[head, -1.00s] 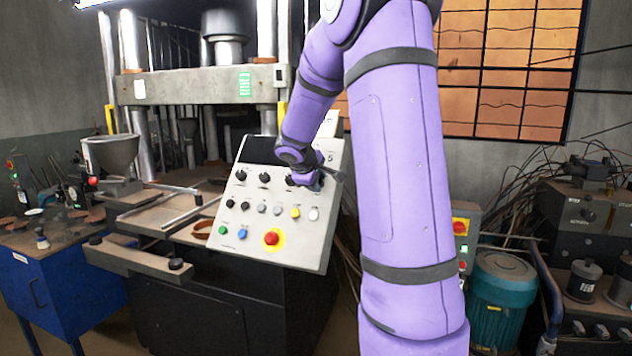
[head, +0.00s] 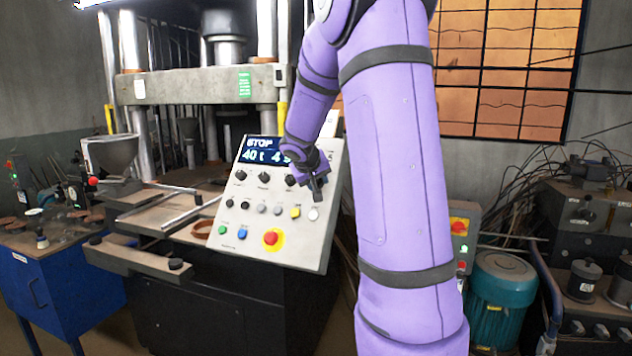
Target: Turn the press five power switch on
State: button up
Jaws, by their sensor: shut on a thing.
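The press control panel (head: 255,212) is a tilted light-grey box in the head view, with a "5" partly visible near its upper right. Its display (head: 262,151) is lit and reads "STOP" and "40 t", with more text partly covered by my arm. My gripper (head: 317,190) is at the right end of the row of black rotary knobs, shut on the power switch there. The fingers hide most of that switch, so its pointer cannot be read. Three other black knobs, such as the one beside my gripper (head: 290,180), are uncovered.
Below the knobs are small buttons and a red emergency stop (head: 271,238) on a yellow ground. A teal motor (head: 502,290) stands at the right. My purple arm covers the middle right.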

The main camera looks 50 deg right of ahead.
jog(key=shift+m, duration=1.1)
jog(key=o, duration=0.9)
jog(key=shift+r, duration=0.1)
jog(key=v, duration=1)
jog(key=shift+s+a+r, duration=0.15)
jog(key=shift+s+r, duration=0.1)
